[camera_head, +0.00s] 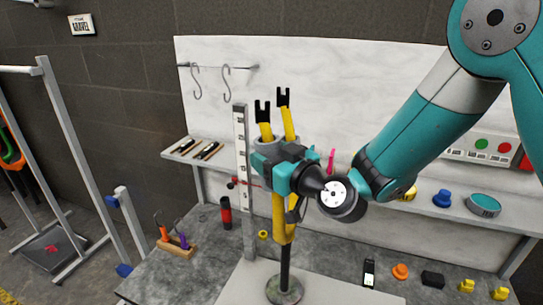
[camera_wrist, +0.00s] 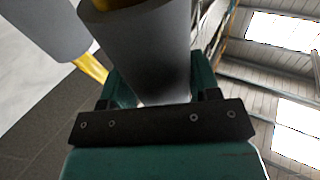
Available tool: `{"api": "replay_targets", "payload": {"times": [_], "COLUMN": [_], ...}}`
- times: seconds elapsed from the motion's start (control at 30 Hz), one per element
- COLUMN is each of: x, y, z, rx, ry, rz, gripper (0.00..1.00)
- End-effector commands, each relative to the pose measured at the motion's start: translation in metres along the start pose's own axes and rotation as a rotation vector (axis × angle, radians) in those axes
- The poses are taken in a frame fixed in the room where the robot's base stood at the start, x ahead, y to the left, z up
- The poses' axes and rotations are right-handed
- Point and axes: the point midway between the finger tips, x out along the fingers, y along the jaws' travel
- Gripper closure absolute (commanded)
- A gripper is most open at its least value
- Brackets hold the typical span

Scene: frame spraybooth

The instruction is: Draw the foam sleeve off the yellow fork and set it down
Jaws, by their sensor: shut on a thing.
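The yellow fork (camera_head: 278,215) stands upright on a dark post with a round foot. Its two yellow prongs end in black tips above my gripper (camera_head: 276,158). Grey foam (camera_head: 262,142) shows around a prong just above the jaws. In the wrist view the grey foam sleeve (camera_wrist: 150,45) stands between the jaws, with yellow showing inside its end. My gripper is shut on this sleeve. A second grey sleeve (camera_wrist: 45,25) is to the left, with a yellow prong (camera_wrist: 92,68) coming out of it. My gripper hides much of the fork's middle in the head view.
An upright measuring post (camera_head: 243,175) stands close left of the fork. A white panel with hooks (camera_head: 225,85) and a shelf is behind. A red-black cylinder (camera_head: 226,212), a tool block (camera_head: 176,245) and small coloured caps (camera_head: 400,271) stand on the bench. The bench's front left is clear.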

Motion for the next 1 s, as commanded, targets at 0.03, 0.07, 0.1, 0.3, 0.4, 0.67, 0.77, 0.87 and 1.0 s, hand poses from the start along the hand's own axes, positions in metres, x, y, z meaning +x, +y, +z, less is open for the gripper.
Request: {"api": "replay_targets", "payload": {"times": [0.03, 0.07, 0.1, 0.3, 0.4, 0.67, 0.77, 0.87, 1.0], "x": [0.002, 0.002, 0.002, 0.004, 0.005, 0.007, 0.008, 0.008, 0.008], "y": [-0.001, -0.001, -0.001, -0.002, -0.002, -0.003, -0.004, -0.004, -0.004], "z": [-0.007, -0.009, -0.010, -0.018, -0.022, -0.033, -0.035, -0.035, -0.035], "rx": [0.001, 0.001, 0.001, 0.002, 0.002, 0.002, 0.003, 0.003, 0.003], "ry": [0.007, 0.008, 0.008, 0.008, 0.009, 0.010, 0.011, 0.012, 0.012], "rz": [-0.002, -0.002, -0.002, -0.002, -0.002, -0.003, -0.003, -0.003, -0.003], "gripper": [0.70, 0.70, 0.70, 0.70, 0.70, 0.70, 0.70, 0.70, 0.70]}}
